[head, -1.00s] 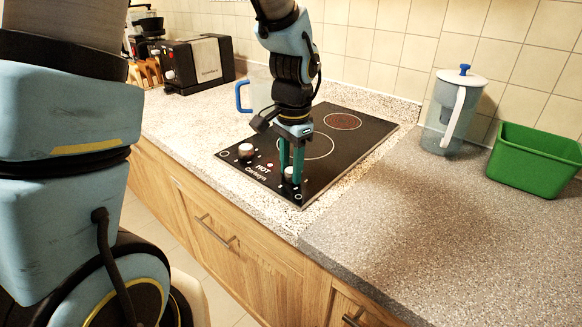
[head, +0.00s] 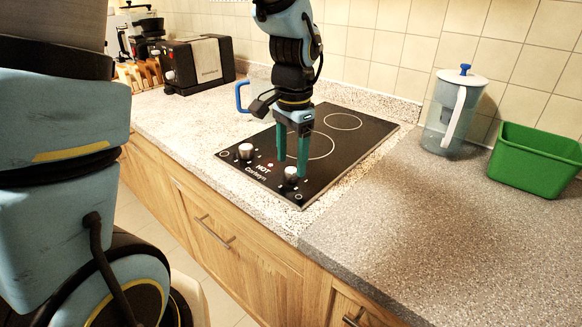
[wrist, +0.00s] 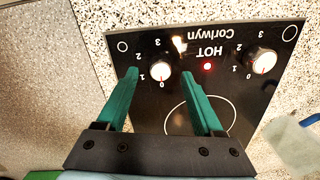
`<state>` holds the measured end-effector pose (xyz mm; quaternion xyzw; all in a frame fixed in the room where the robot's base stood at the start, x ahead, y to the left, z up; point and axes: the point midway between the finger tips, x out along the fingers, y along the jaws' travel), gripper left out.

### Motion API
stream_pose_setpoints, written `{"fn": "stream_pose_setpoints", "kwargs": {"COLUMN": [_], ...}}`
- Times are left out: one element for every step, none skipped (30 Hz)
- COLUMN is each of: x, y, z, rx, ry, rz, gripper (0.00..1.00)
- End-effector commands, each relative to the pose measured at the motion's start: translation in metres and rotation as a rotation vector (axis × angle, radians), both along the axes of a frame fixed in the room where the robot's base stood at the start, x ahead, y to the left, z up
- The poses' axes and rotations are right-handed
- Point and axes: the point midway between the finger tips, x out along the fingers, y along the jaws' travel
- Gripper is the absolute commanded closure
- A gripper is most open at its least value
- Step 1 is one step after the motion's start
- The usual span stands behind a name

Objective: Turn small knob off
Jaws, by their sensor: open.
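The black hob (head: 330,165) has two silver knobs along its front edge. The near right knob (head: 291,173) is just below my gripper's tips. It shows in the wrist view (wrist: 160,70) between the two green fingers, apart from them, its mark seeming to face 0. The other knob (head: 245,150) is to the left, and also shows in the wrist view (wrist: 264,62). The knobs look alike in size. My gripper (head: 292,168) is open and empty, pointing down. A red HOT light (wrist: 207,66) is lit. Both visible burner rings look unlit.
A toaster (head: 198,64) is at the back left. A water pitcher (head: 450,115) and green bin (head: 535,160) are at the right. The counter front right is clear.

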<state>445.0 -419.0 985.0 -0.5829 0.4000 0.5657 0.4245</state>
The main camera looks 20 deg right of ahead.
Motion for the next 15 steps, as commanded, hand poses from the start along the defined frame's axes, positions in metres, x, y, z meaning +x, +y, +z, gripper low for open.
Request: {"fn": "stream_pose_setpoints", "kwargs": {"x": [0.001, 0.001, 0.000, 0.000, 0.000, 0.000, -0.001, -0.001, -0.002, -0.002, -0.002, -0.002, -0.002, -0.003, -0.003], "y": [-0.001, -0.001, -0.001, -0.001, -0.001, -0.001, -0.001, -0.001, -0.001, -0.001, -0.001, -0.001, -0.001, -0.001, -0.001], "z": [0.010, 0.017, 0.025, 0.031, 0.036, 0.044, 0.049, 0.054, 0.060, 0.064, 0.068, 0.071, 0.074, 0.076, 0.078], "rx": [-0.005, -0.005, -0.005, -0.005, -0.005, -0.005, -0.004, -0.004, -0.003, -0.003, -0.003, -0.003, -0.002, -0.001, -0.001], "ry": [-0.005, -0.006, -0.006, -0.005, -0.005, -0.005, -0.004, -0.004, -0.003, -0.003, -0.002, -0.002, -0.002, 0.000, 0.000], "rz": [0.001, 0.001, 0.001, 0.001, 0.001, 0.001, 0.001, 0.001, 0.001, 0.001, 0.001, 0.001, 0.001, 0.001, 0.001], "gripper": [0.31, 0.31, 0.31, 0.31, 0.31, 0.31, 0.31, 0.31, 0.31, 0.31, 0.31, 0.31, 0.31, 0.31, 0.31]}}
